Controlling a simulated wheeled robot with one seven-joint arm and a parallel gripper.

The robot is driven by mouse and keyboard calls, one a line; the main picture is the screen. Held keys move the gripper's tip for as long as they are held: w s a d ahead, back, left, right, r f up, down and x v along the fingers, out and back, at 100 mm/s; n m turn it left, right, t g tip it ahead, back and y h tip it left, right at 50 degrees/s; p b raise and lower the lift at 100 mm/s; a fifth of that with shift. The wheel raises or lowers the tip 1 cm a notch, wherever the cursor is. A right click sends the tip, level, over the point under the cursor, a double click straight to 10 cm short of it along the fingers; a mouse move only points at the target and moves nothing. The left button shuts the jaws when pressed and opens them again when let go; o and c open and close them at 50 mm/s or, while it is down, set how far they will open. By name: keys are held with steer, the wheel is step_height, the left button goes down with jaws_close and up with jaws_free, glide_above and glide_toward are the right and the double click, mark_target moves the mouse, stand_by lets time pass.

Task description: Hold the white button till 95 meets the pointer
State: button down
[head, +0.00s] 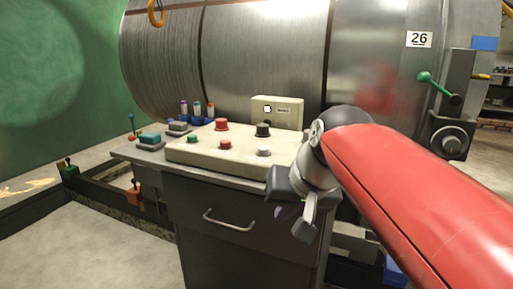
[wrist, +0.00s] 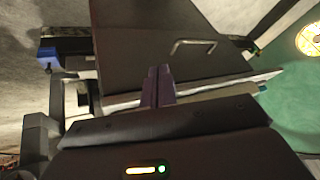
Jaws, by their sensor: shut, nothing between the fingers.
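The white button (head: 264,152) stands at the front right of a cream control box (head: 195,158) on a grey cabinet. My gripper (head: 287,211) is below and to the right of the button, apart from it, beside the cabinet's front. In the wrist view its purple fingers (wrist: 158,86) are together and empty, near the cabinet's top edge; the button is not visible there. A plate reading 26 (head: 419,39) is on the large metal drum (head: 265,50) behind. I see no 95, and cannot tell which part is the pointer.
Red (head: 221,125), black (head: 263,130), green (head: 192,139) and small red (head: 225,144) buttons share the box. A cream box with a small display (head: 277,111) stands behind. A green-knobbed lever (head: 425,77) is right. A drawer handle (head: 228,222) protrudes from the cabinet.

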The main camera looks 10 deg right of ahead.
mark_target(267, 148)
steer(key=w+r+m+t+y, duration=0.1)
steer(key=w+r+y, duration=0.1)
steer(key=w+r, duration=1.5)
steer(key=shift+d+r+t+y, duration=0.3)
steer(key=shift+d+r+y, duration=0.1)
steer(key=shift+d+r, duration=0.05)
steer(key=shift+f, duration=0.1)
step_height(267, 148, down, 9)
steer(key=b, duration=0.4)
stand_by(1.1)
steer(key=shift+f+b, duration=0.25)
steer(key=shift+b, duration=0.1)
steer(key=shift+f+b, duration=0.35)
steer(key=shift+f, duration=0.2)
stand_by(2.9)
